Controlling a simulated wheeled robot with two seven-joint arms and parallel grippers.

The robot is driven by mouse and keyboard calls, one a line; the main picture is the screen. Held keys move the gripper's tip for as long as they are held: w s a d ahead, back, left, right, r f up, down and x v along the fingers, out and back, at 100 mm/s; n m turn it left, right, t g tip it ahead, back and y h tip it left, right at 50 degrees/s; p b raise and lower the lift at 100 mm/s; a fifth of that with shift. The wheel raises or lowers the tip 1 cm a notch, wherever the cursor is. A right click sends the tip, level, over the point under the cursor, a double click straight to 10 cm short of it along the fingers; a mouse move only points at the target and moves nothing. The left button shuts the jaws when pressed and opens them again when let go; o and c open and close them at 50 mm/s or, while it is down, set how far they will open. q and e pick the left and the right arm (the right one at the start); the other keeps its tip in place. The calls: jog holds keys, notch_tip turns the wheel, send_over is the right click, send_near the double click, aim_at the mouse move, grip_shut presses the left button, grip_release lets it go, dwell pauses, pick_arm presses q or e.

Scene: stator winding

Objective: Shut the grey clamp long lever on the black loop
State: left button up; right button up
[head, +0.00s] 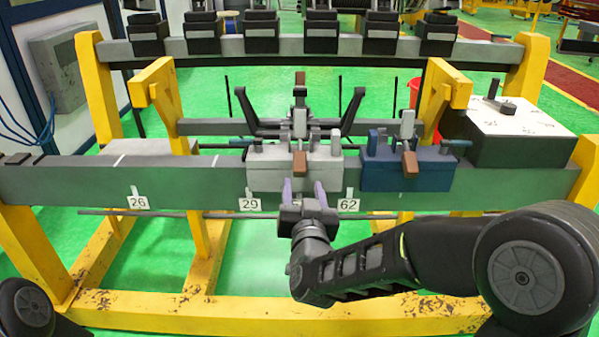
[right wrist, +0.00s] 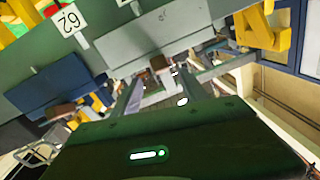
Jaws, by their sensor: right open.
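The grey clamp (head: 270,172) sits on the front rail, left of the blue clamp. Its lever has a brown grip (head: 300,164) at the front and a grey upright part (head: 299,123) behind. The grip also shows in the right wrist view (right wrist: 158,62). Black loop arms (head: 353,111) spread left and right behind the grey clamp; the loop's middle is hidden by the clamp. My right gripper (head: 304,190) is open and empty, its fingers pointing up at the clamp's front, just below the grip. Whether they touch it I cannot tell. My left gripper is not in view.
The blue clamp (head: 385,175) with its own brown-tipped lever stands close right of the grey one. A white-topped block (head: 520,122) is on the right end of the rail (head: 210,185). Number tags hang on the rail's front. Yellow posts (head: 440,100) rise behind.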

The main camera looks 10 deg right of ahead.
aim_at(301, 172)
jog(key=shift+w, duration=0.15)
jog(key=w, duration=0.2)
jog(key=w+d, duration=0.1)
jog(key=w, duration=0.4)
jog(key=shift+w+d, duration=0.15)
jog(key=shift+w, duration=0.1)
grip_shut()
dwell(1.2)
